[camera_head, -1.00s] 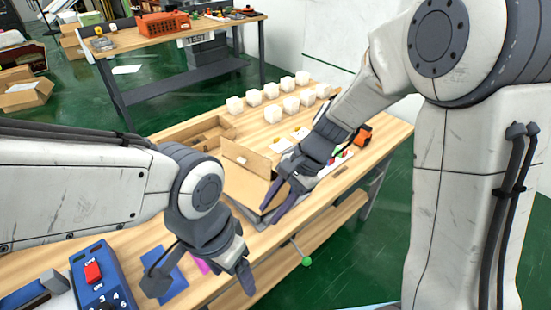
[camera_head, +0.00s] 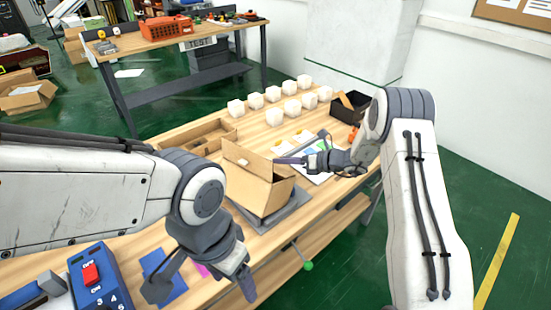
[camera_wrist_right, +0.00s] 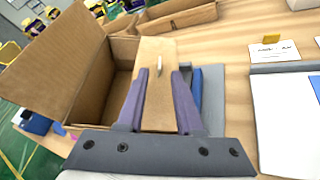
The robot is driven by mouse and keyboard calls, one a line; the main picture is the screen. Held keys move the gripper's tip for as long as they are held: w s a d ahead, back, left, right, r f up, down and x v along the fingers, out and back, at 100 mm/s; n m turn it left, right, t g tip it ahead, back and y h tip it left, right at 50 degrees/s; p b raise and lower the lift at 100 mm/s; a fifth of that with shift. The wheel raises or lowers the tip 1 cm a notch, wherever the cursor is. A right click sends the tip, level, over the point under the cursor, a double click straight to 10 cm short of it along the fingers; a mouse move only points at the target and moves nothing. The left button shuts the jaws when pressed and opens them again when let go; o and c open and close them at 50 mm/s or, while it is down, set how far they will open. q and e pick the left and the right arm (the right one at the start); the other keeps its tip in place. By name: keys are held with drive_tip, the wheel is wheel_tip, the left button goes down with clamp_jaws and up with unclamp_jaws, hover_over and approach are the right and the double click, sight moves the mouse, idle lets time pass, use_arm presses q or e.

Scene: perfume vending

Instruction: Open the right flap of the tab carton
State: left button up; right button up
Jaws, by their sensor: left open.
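The brown tab carton (camera_head: 250,189) stands on a grey plate (camera_head: 289,211) on the wooden table. One broad flap (camera_wrist_right: 55,60) stands up at its left, and the dark inside shows beside it. The right flap (camera_wrist_right: 157,52), with a small pale slot or tab, lies in front of my right gripper (camera_wrist_right: 158,78). That gripper's purple fingers are apart, with the flap seen between them; contact is unclear. In the head view my right gripper (camera_head: 283,160) is at the carton's upper right edge. My left gripper (camera_head: 203,289) is open and empty at the table's front edge.
A shallow cardboard tray (camera_head: 200,137) lies behind the carton. Several white cubes (camera_head: 274,116) stand at the back. A black bin (camera_head: 349,107) is at the back right. A blue control box (camera_head: 100,275) with a red switch is at front left.

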sight(275, 166)
drive_tip(key=shift+x, duration=1.7)
clamp_jaws()
